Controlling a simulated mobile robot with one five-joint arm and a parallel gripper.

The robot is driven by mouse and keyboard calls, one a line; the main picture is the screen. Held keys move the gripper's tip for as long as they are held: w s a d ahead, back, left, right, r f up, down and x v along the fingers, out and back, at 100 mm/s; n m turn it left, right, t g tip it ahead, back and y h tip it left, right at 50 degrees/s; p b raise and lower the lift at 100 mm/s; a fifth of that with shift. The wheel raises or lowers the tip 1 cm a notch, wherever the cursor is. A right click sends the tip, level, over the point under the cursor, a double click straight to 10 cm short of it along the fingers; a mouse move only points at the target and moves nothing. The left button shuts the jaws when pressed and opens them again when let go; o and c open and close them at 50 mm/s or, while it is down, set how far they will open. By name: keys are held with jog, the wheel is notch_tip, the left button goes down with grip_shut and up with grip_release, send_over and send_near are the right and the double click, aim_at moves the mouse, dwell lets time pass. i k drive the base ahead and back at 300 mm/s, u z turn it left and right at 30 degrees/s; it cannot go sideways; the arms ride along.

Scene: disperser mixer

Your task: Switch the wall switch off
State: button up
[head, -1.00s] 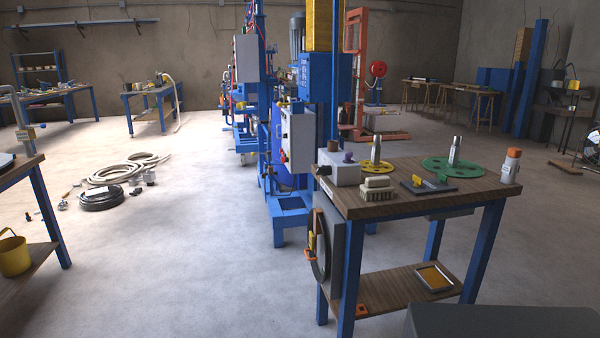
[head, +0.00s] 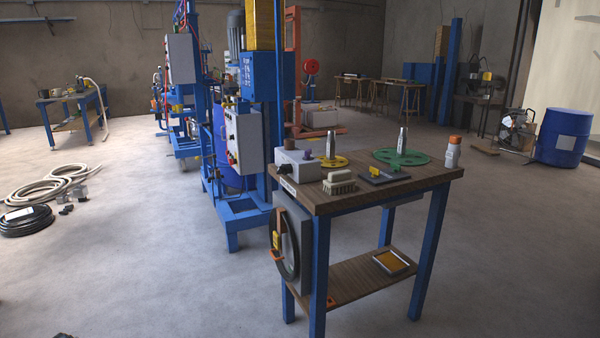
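I cannot make out a wall switch in the head view; the back wall (head: 100,70) shows none that I can pick out. A blue disperser mixer (head: 265,80) stands at the centre. It carries a grey control box (head: 243,138) with small buttons on its side, and another grey box (head: 181,58) sits higher on the blue frame behind. My gripper is not in view.
A workbench (head: 425,177) stands in front at centre right, with discs, a brush and a bottle (head: 453,152) on top. Hoses (head: 28,221) lie on the left floor. A blue drum (head: 564,138) stands far right. Floor is clear at front left and right.

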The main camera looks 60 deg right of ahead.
aim_at(282, 169)
jog(key=z, duration=0.2)
jog(key=i, duration=1)
jog(key=u, duration=0.05)
